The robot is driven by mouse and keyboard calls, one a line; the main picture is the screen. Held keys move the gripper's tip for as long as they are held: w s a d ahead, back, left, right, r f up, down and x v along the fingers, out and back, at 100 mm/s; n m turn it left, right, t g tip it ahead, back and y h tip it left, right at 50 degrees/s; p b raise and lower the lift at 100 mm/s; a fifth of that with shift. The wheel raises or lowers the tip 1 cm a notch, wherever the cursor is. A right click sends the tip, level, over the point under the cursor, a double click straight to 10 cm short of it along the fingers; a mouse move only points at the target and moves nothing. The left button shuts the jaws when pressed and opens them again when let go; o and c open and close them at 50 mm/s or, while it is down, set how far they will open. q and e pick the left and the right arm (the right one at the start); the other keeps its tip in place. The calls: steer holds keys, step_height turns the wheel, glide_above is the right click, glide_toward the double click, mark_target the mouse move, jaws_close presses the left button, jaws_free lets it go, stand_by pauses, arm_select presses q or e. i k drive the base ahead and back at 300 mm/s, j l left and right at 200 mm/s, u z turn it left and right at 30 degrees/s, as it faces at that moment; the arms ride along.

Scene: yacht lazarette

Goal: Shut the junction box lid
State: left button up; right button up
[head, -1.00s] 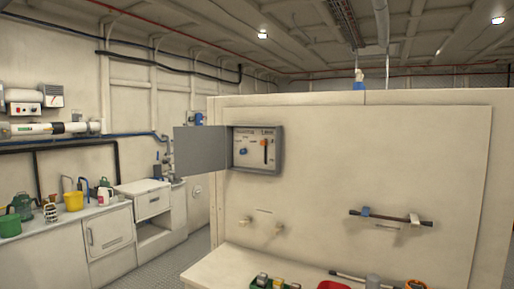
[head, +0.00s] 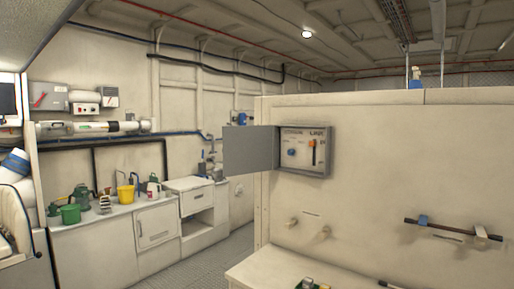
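The junction box (head: 304,169) is a grey box on the cream partition wall, right of the middle in the head view. Its grey lid (head: 250,150) stands wide open, swung out to the left of the box. Inside the box show a panel with a blue knob (head: 292,152) and an orange-topped lever (head: 313,150). Neither of my grippers is in view.
Below the box, a cream bench top (head: 290,270) juts out from the partition (head: 390,190). A dark bar (head: 453,229) is mounted at right. A counter (head: 100,228) with pots and a yellow bucket (head: 126,194) runs along the left wall. Open floor (head: 210,255) lies between.

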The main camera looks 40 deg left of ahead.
mark_target(246, 149)
steer(key=j+z, duration=0.1)
steer(key=j, duration=0.6)
steer(key=i+j+z, duration=0.1)
steer(key=j, duration=0.6)
steer(key=j+z, duration=0.15)
steer(key=j, duration=0.55)
steer(key=j+z, duration=0.1)
steer(key=j, duration=0.55)
steer(key=k+j+z, duration=0.1)
steer(key=j, duration=0.6)
steer(key=k+j+z, duration=0.1)
steer(key=j, duration=0.6)
steer(key=k+j+z, duration=0.1)
steer(key=j, duration=0.6)
steer(key=l+z, duration=0.15)
steer(key=l, duration=0.2)
